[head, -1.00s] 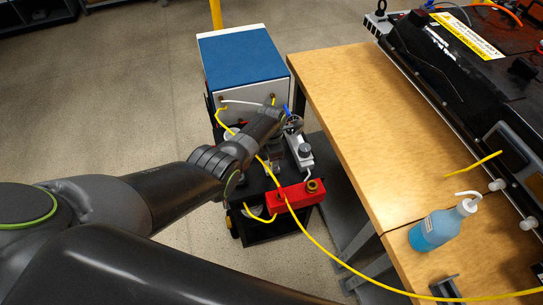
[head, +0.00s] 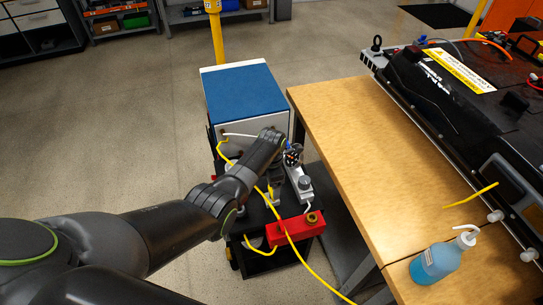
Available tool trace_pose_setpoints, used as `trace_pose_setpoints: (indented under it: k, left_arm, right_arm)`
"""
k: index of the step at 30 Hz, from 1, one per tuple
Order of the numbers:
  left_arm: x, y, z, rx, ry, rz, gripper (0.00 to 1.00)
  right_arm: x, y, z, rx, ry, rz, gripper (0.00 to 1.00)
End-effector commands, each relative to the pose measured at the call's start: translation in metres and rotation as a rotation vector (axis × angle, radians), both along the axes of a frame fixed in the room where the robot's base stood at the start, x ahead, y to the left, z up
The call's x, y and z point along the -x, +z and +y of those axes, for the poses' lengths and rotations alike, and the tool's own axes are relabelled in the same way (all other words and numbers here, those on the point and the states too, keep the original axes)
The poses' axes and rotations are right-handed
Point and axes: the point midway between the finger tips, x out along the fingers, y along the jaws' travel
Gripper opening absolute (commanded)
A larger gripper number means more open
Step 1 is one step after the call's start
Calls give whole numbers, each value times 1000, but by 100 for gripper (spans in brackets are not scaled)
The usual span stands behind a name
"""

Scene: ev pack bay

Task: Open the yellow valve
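My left arm reaches in from the left over a black cart (head: 262,262), just in front of a blue-topped box. My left gripper (head: 289,156) is at the cart's right side, beside a small blue part and above a grey-white fitting (head: 300,183). The arm's wrist hides much of the fingers, so I cannot see whether they are open or hold anything. A small yellow part (head: 271,192) shows on the cart below the wrist, partly covered; I cannot tell for sure whether it is the yellow valve. My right gripper is not in view.
The blue-topped box (head: 240,90) stands at the cart's back, a red block (head: 284,231) at its front. Yellow hoses cross the cart. A wooden table (head: 345,130) at the right holds a blue-liquid bottle (head: 436,262) and a black battery pack (head: 460,110). Floor at left is clear.

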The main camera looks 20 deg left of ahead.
Motion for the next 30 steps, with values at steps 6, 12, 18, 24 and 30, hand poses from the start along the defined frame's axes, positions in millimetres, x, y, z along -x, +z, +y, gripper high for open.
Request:
trace_pose_setpoints:
  k: [6, 12, 18, 24, 30]
  left_arm:
    - [0, 39, 0, 0, 1, -3, 78]
    - [0, 75, 0, 0, 1, -4, 78]
    - [-1, 108, 0, -1, 1, -4, 78]
    - [0, 128, 0, 0, 1, -1, 78]
    - [0, 131, 1, -1, 1, -1, 78]
  right_arm:
    - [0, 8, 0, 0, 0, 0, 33]
    - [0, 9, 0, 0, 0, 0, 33]
    - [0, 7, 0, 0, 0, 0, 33]
    - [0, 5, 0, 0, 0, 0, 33]
    - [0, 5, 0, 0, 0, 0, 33]
